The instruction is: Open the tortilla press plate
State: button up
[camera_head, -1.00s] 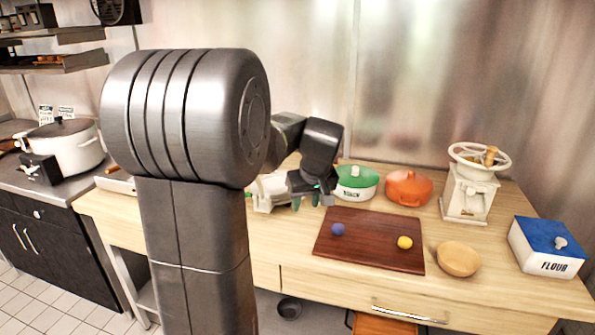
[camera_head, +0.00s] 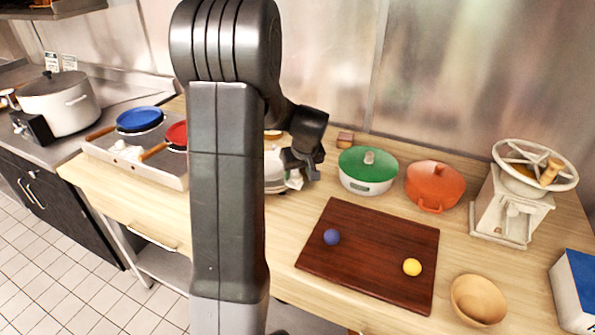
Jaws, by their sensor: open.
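What looks like the tortilla press (camera_head: 273,166) is a pale, rounded body on the wooden counter, just right of my upright arm link. Most of it is hidden behind my arm, so I cannot tell how its plate lies. A small wooden piece (camera_head: 272,135) shows at its back; I cannot tell whether it belongs to the press. My gripper (camera_head: 297,180) is open and points down at the right side of the press. I cannot tell whether it touches the press.
A green lidded pot (camera_head: 367,165) and an orange pot (camera_head: 433,183) stand right of my gripper. A dark red board (camera_head: 375,255) with a blue ball (camera_head: 331,237) and a yellow ball (camera_head: 411,267) lies in front. A burner unit (camera_head: 125,158) with pans stands left.

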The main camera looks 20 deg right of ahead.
jog(key=shift+x, duration=0.75)
jog(key=shift+c, duration=0.2)
grip_shut()
jog(key=shift+r, duration=0.15)
